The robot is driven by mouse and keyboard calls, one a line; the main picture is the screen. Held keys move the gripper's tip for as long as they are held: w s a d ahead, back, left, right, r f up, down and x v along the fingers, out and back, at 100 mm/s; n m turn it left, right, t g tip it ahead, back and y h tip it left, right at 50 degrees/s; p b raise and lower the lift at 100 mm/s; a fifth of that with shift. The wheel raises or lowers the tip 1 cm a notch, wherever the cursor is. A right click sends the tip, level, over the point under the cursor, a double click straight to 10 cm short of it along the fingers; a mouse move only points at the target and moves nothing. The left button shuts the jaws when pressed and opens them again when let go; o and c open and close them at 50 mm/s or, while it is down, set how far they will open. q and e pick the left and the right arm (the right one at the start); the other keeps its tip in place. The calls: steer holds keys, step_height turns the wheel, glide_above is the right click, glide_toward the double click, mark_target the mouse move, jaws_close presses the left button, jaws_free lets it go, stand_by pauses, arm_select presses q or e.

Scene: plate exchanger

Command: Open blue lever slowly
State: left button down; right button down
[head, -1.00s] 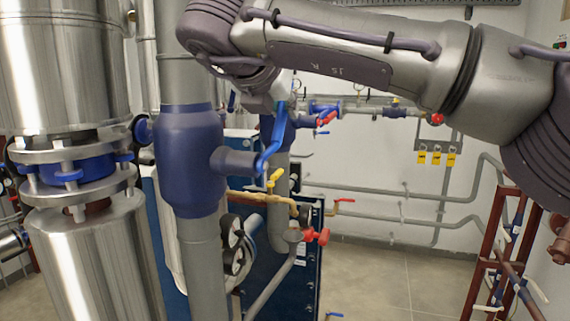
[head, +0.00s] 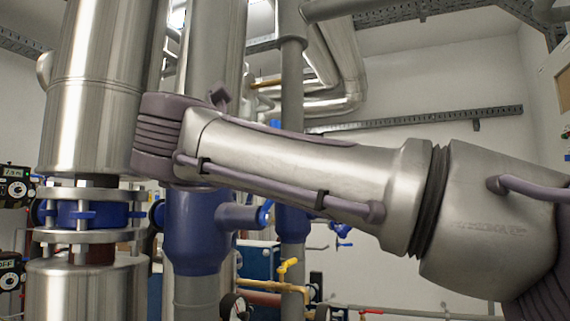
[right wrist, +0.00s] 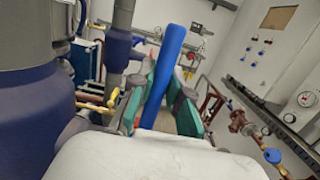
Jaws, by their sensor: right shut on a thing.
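The blue lever (right wrist: 172,58) shows in the right wrist view as a long blue bar between the green-sided fingers of my right gripper (right wrist: 166,100). The gripper is shut on it, and the bar sticks out past the fingers. In the head view only the lower end of the blue lever (head: 265,213) shows, at the short side stub of the dark blue valve body (head: 196,235). My right arm crosses in front and hides the rest of the lever and the gripper there. My left gripper is in neither view.
A yellow valve handle (head: 288,267) on a brass pipe stands below and right of the lever. A large steel column with a blue flange (head: 88,214) stands at the left. Gauges (head: 232,307) sit low near the valve. A wall cable tray (head: 420,119) runs behind.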

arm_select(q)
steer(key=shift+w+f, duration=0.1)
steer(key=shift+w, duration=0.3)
arm_select(e)
steer(key=shift+s+a+f, duration=0.1)
steer(key=shift+a+f, duration=0.1)
steer(key=shift+f, duration=0.15)
steer(key=c, duration=1.1)
jaws_free()
steer(key=shift+s+r, duration=0.1)
steer(key=shift+s, duration=0.05)
steer(key=shift+c, duration=0.2)
steer(key=shift+o, duration=0.2)
steer(key=shift+r, duration=0.1)
steer(key=shift+d, duration=0.1)
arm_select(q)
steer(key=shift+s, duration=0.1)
arm_select(e)
steer(key=v, duration=1.2)
